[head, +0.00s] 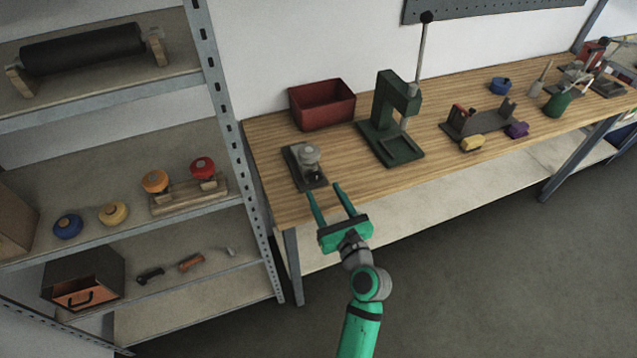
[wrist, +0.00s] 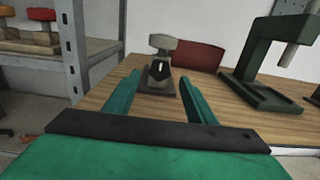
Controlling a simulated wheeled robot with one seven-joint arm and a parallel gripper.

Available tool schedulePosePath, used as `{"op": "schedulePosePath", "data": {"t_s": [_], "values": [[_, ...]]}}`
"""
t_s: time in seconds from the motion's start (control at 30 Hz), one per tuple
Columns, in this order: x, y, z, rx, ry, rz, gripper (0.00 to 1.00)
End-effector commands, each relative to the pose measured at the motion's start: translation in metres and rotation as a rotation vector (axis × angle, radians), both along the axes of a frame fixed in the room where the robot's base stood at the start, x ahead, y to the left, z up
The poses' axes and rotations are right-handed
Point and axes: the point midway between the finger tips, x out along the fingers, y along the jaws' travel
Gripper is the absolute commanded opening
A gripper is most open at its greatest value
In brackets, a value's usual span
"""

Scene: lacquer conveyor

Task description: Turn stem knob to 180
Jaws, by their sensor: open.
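A grey stem knob (head: 309,155) sits on top of a small fixture with a dark base plate (head: 296,163) near the left end of the wooden workbench. In the wrist view the knob (wrist: 163,41) is straight ahead, above a grey body with a dark opening. My gripper (head: 326,190) is green, open and empty, at the bench's front edge. Its two fingers point toward the fixture and are apart from the knob. In the wrist view the fingers (wrist: 158,98) frame the fixture from both sides. No angle marking on the knob can be read.
A red bin (head: 322,104) stands behind the fixture. A green press (head: 390,120) with a tall lever stands to its right. A metal shelf (head: 215,120) with knobs and tools stands left of the bench. Further right are a grey jig (head: 478,121) and small items.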

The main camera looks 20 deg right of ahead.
Motion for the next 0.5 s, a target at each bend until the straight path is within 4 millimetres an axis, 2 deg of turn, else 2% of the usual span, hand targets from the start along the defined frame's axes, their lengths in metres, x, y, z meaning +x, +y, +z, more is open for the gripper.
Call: {"op": "schedulePosePath", "data": {"t_s": [0.2,0.5], "values": [[0.034,0.001,0.001,0.000,-0.002,0.001,0.51],[0.050,0.002,0.000,-0.001,-0.001,0.000,0.51]]}}
